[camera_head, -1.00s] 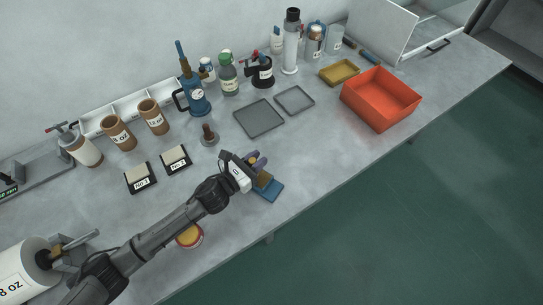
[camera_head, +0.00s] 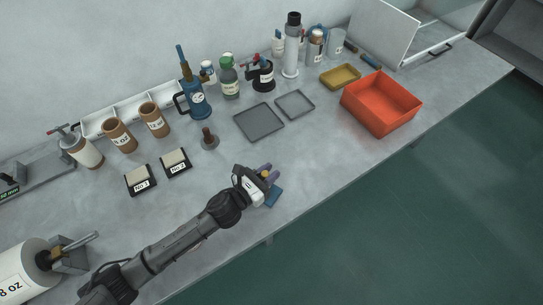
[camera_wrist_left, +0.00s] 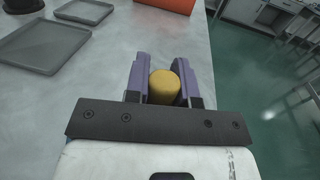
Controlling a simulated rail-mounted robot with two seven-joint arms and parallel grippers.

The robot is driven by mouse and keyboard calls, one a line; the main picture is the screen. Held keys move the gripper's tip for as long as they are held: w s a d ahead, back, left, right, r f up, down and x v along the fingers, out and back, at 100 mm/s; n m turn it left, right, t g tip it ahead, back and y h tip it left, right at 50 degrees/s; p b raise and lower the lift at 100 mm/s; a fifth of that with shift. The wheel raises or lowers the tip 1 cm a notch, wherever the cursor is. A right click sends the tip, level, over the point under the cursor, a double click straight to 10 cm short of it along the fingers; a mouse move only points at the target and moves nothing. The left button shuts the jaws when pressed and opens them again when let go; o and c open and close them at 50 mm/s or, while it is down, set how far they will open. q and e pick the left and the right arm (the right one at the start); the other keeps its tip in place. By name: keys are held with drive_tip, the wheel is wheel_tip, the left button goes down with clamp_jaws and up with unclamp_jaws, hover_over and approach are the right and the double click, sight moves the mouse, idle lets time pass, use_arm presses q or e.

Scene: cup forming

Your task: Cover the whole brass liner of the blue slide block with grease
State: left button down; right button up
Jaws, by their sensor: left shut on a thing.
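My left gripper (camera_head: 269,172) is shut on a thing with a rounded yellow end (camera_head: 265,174). In the left wrist view this yellow end (camera_wrist_left: 164,87) sits between the two purple fingers (camera_wrist_left: 166,82); its lower part is hidden. My right gripper is not in view.
Two grey trays (camera_head: 238,122) lie beyond the gripper, with an orange bin (camera_head: 403,118) at the right. Black-based pads (camera_head: 139,193), brown jars (camera_head: 119,150) and bottles (camera_head: 230,91) stand further back.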

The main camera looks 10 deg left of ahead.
use_arm(q)
drive_tip(key=r+p, duration=0.3)
drive_tip(key=shift+s+d+r, duration=0.1)
drive_tip(key=shift+d+r, duration=0.1)
drive_tip(key=shift+r, duration=0.05)
wheel_tip(320, 180, up, 4)
drive_tip(key=p, duration=0.4)
drive_tip(key=shift+r, duration=0.15)
drive_tip(key=shift+s, duration=0.15)
